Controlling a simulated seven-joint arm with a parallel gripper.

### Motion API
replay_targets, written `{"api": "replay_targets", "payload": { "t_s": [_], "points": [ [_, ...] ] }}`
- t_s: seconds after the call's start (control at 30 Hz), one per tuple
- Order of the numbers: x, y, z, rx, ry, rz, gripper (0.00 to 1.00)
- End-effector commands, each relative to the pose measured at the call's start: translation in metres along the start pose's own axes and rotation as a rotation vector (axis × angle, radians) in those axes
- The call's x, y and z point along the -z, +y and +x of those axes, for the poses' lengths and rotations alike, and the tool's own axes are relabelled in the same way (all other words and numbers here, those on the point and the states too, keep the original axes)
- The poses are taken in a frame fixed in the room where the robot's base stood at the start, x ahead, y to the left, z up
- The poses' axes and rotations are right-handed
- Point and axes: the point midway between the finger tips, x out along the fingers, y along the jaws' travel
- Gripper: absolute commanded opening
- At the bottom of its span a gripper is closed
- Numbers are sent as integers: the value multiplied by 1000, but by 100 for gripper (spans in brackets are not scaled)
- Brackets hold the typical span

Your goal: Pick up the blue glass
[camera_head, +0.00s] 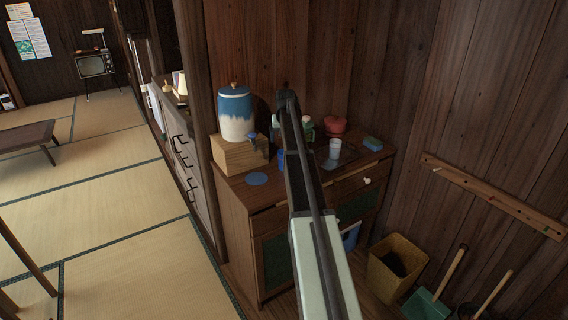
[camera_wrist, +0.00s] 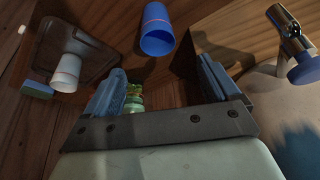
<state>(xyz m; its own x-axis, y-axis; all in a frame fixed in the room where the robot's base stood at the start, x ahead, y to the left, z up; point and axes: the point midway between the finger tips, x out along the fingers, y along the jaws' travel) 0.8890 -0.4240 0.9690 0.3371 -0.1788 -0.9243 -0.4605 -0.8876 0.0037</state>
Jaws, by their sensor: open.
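The blue glass (camera_wrist: 157,32) is in the wrist view, its open rim turned toward the camera. It lies just beyond my gripper (camera_wrist: 166,78), whose two blue-grey fingers are apart with nothing held between them. In the head view a strip of the blue glass (camera_head: 281,159) shows on the cabinet, left of my arm, which hides the rest of it.
A white glass (camera_head: 335,149) stands on a dark tray (camera_head: 350,157), beside a blue-green sponge (camera_head: 372,144). A blue-and-white jar (camera_head: 237,112) with a tap stands on a wooden box (camera_head: 240,153). A red pot (camera_head: 335,124) stands behind.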

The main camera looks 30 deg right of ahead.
Motion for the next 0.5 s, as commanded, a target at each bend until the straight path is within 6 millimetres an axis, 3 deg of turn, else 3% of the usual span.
{"api": "replay_targets", "payload": {
  "t_s": [0.27, 0.5],
  "points": [
    [1, 0, 24, 1, 0, 8, 89],
    [1, 0, 66, 1, -1, 7, 89]
  ]
}}
